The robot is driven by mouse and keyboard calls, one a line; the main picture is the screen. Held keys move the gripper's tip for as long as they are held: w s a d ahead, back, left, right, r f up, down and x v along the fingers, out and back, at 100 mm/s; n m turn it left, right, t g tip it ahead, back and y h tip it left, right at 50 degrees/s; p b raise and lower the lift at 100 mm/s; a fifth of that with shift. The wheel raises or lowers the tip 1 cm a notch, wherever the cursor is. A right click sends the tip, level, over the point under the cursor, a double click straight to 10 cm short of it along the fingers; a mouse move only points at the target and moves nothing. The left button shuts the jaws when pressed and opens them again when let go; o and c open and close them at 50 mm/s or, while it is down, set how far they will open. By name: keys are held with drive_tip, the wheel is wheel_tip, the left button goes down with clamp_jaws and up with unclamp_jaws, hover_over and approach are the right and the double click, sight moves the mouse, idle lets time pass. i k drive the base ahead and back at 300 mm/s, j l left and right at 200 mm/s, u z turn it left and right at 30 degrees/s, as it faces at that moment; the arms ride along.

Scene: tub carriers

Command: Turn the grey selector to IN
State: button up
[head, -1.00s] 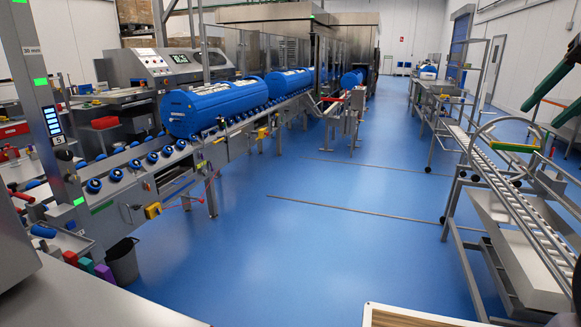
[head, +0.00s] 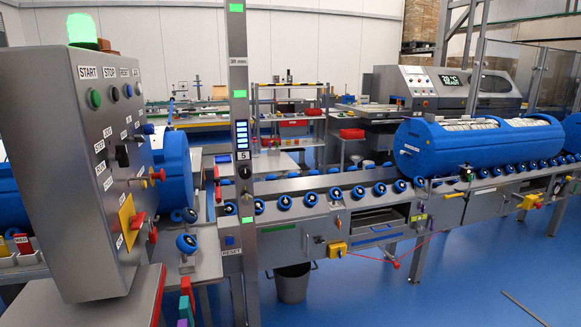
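A grey control box (head: 62,170) stands close at the left, with a lit green lamp (head: 88,32) on top. Its face carries a green START button (head: 95,98), a dark STOP button (head: 114,93), a black selector-like knob (head: 122,156), a red knob (head: 157,174) and a red handle on a yellow plate (head: 127,221). Several small labels there are seen too steeply to read. A grey post (head: 239,110) right of the box bears a dark knob (head: 245,172) under a "5" label. I cannot tell which control is the grey selector, and no IN label is legible. My gripper is not in view.
A roller conveyor (head: 300,185) runs right from the post, carrying a large blue drum (head: 470,150). A grey bin (head: 292,283) stands under it. A red cord (head: 395,264) hangs along its front.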

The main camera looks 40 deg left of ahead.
sight(136, 138)
drive_tip(key=i+u, duration=0.15)
drive_tip(key=u, duration=0.3)
drive_tip(key=i+u, duration=0.15)
drive_tip(key=u, duration=0.25)
drive_tip(key=i+l+u, duration=0.1)
drive_tip(key=u, duration=0.35)
drive_tip(key=i+l+u, duration=0.1)
drive_tip(key=u, duration=0.3)
drive_tip(key=l+u, duration=0.1)
drive_tip(key=u, duration=0.95)
drive_tip(key=i+l+u, duration=0.2)
drive_tip(key=i+l, duration=0.2)
drive_tip(key=l, duration=0.15)
